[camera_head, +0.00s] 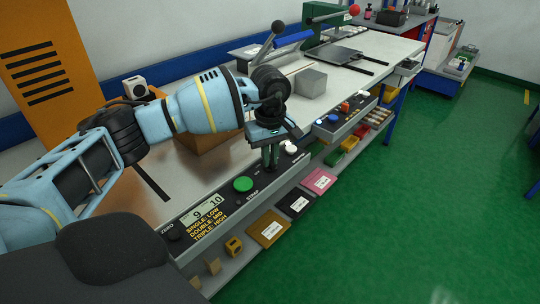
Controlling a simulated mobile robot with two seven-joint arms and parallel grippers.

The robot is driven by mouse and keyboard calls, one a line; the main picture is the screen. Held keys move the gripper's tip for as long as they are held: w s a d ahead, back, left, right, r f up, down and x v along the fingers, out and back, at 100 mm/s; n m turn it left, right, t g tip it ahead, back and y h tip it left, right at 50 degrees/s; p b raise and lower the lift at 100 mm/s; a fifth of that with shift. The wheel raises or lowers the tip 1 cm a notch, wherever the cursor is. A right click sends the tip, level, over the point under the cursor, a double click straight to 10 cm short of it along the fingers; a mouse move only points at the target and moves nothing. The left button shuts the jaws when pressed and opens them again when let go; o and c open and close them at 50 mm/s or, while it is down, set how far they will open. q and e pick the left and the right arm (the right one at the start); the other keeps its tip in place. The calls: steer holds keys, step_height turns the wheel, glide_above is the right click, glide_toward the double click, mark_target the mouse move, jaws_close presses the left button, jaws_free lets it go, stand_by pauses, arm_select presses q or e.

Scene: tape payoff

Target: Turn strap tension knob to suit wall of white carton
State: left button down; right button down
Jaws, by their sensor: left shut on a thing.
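My left gripper (271,162) points down at the front control panel (213,211), shut on what looks like the strap tension knob; the fingers hide the knob and its setting. A "STRAP" label shows beside it. The panel carries a green button (243,184), a display (203,209) and yellow text reading single: low, double: mid, triple: high. A brown carton (205,139) stands on the metal table behind my left arm, mostly hidden, so its wall type cannot be read. No large white carton is clearly visible. My right gripper is out of view.
A white knob (291,148) sits close right of the gripper. A black knob (173,232) is at the panel's left end. A grey block (310,83) and a green press (325,25) stand farther back. Sample cards and bins lie on the shelf below.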

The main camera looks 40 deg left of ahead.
mark_target(271, 160)
arm_select(q)
steer(key=shift+d, duration=0.1)
steer(key=c, duration=1.5)
jaws_free()
step_height(271, 160, up, 7)
steer(key=shift+r, duration=0.45)
